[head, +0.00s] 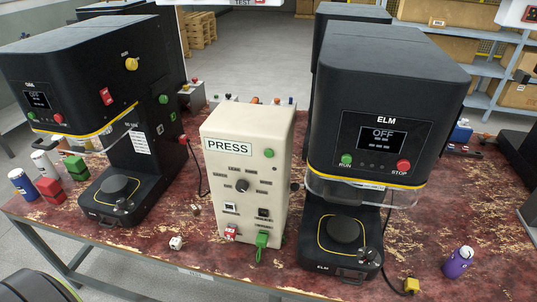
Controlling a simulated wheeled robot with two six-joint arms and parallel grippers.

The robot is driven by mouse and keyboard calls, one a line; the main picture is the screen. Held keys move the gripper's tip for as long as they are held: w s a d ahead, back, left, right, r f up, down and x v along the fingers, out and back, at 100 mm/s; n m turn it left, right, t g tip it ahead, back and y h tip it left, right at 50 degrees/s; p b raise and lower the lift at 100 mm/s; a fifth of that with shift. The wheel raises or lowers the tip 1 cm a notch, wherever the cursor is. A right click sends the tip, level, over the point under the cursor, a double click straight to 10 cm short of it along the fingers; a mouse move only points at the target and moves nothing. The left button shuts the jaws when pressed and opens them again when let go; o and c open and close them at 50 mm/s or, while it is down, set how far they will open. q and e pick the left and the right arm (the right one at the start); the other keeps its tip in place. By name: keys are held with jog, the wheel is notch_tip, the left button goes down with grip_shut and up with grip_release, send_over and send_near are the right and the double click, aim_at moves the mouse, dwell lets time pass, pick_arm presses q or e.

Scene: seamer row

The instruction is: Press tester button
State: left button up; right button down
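No part labelled tester is clearly readable. A sign ending in "TEST" (243,3) is cut off at the top edge. A cream box labelled PRESS (247,130) stands upright mid-table, with a green button (268,153) at its upper right and a dark knob (242,185) below. The black ELM machine (390,95) to its right has a green RUN button (347,159), a red STOP button (403,166) and a display reading OFF (382,138). Neither of my grippers is in view.
A purple can (458,262) and yellow plug (411,285) are at the front right. The front centre of the worn red table (215,260) is mostly clear.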

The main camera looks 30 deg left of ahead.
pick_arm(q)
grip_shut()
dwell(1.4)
